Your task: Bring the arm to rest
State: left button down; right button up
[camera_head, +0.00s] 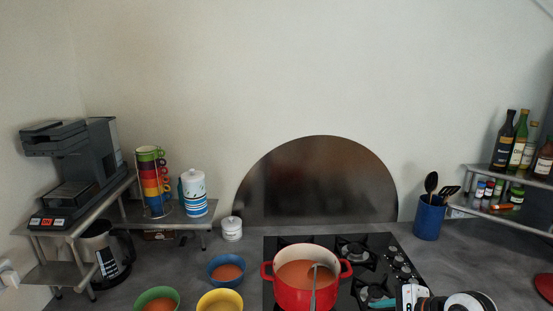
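No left gripper or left arm shows in the head view. White and black parts of my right arm come in at the bottom edge on the right, and what looks like my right gripper (413,296) is over the right side of the black hob (383,246). Its fingers are not clear, so I cannot tell whether it is open or shut. A red pot (293,297) with orange-red soup stands on the hob to its left. A ladle (313,288) leans in the pot, its handle upward, with no gripper seen on it.
Blue (226,270), yellow (220,302) and green (157,299) bowls stand left of the hob. A blue utensil holder (429,217) and a bottle shelf (490,209) are at right. A coffee machine (78,168) and stacked cups (152,182) stand on the left shelf.

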jog(key=s+a+f+n+g+h, duration=0.2)
jog(key=s+f+n+h, duration=0.1)
jog(key=s+f+n, duration=0.9)
jog(key=s+f+n+g+h, duration=0.1)
jog(key=s+f+n+h, duration=0.15)
jog(key=s+n, duration=0.9)
jog(key=s+f+m+g+b, duration=0.1)
jog(key=s+f+m+b, duration=0.15)
jog(key=f, duration=1.25)
jog(key=s+f+m+g+b, duration=0.1)
jog(key=s+f+b, duration=0.15)
jog(key=f, duration=1.15)
pick_arm(q)
notch_tip(320, 180, down, 11)
jog(key=b, duration=0.5)
jog(key=shift+s+d+r+b, duration=0.15)
jog(key=shift+s+d+b, duration=0.2)
jog(key=shift+s, duration=0.05)
pick_arm(e)
jog(key=s+d+f, duration=0.1)
jog(key=s+f, duration=0.7)
jog(key=f, duration=0.3)
jog(key=s+d+f+g, duration=0.1)
jog(key=s+d+f, duration=0.1)
jog(key=s+f, duration=0.6)
notch_tip(320, 180, down, 4)
jog(key=shift+s+d+n, duration=0.15)
jog(key=shift+n, duration=0.15)
jog(key=shift+h, duration=0.25)
